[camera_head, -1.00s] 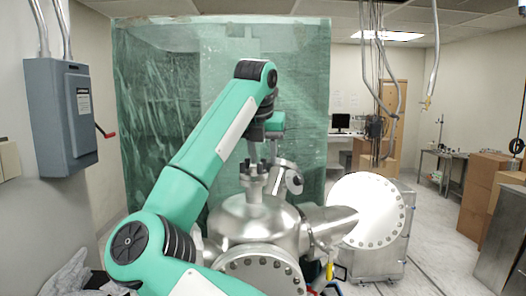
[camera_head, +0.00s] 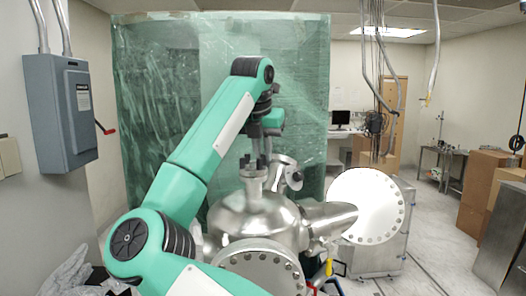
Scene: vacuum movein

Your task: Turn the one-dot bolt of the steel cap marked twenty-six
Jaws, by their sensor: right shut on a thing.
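A domed steel vessel (camera_head: 250,218) stands in the middle, with a small steel cap (camera_head: 254,171) on the neck at its top. My right gripper (camera_head: 258,156) points down at this cap, with its fingers at the cap's upper side. It is shut on what seems to be a bolt there, which is too small and too covered to make out. The cap's number and the bolt dots cannot be read. A second small angled port (camera_head: 287,172) sits just right of the cap. My left gripper is not in view.
A large bolted flange (camera_head: 367,206) sticks out to the right, and another flange (camera_head: 262,266) faces the front. A green translucent curtain (camera_head: 155,100) hangs behind. A grey switch box (camera_head: 60,115) is on the left wall. Cardboard boxes (camera_head: 486,178) stand at right.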

